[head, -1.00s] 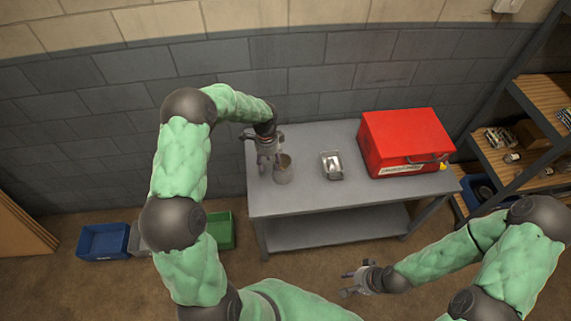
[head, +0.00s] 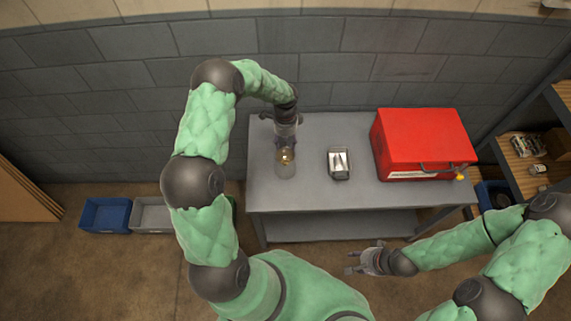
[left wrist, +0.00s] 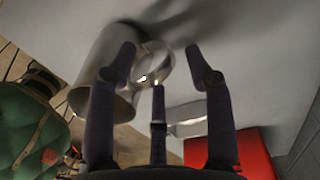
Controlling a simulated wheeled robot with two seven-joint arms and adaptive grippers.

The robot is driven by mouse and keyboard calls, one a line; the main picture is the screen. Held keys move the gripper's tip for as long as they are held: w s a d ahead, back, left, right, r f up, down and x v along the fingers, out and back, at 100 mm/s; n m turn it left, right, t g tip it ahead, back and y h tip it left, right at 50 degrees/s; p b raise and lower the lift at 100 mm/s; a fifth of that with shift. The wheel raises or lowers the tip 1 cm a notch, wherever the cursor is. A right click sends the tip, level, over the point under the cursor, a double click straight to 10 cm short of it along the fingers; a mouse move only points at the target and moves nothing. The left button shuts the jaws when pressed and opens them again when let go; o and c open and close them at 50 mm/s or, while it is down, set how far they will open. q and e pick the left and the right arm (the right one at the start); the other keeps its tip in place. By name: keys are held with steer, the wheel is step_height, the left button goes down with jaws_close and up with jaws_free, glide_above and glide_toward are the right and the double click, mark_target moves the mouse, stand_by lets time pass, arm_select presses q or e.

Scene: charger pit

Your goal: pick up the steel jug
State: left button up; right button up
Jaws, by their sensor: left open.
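The steel jug (head: 286,171) stands near the left end of the grey table (head: 312,195). My left gripper (head: 285,147) is right at the jug, on its wall side, and covers part of it in the head view. In the left wrist view the jug (left wrist: 98,62) lies beyond the left finger, with a shiny curved part reaching towards the middle. The three fingers of my left gripper (left wrist: 157,80) are spread open. Whether they touch the jug I cannot tell. My right gripper (head: 362,262) is open and empty in front of the table.
A small metal tray (head: 339,175) stands right of the jug, with a red toolbox (head: 421,140) further right. The wall is close behind the table. Blue (head: 105,214) and grey (head: 152,215) bins stand on the floor at left. Shelves (head: 537,160) stand at far right.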

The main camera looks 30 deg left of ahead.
mark_target(285, 151)
arm_select(q)
steer(key=shift+s+f, duration=0.1)
steer(key=shift+f, duration=0.45)
step_height(285, 151, down, 4)
steer(key=shift+s+f+b, duration=0.1)
steer(key=shift+b, duration=0.85)
steer(key=shift+d, duration=0.1)
jaws_close()
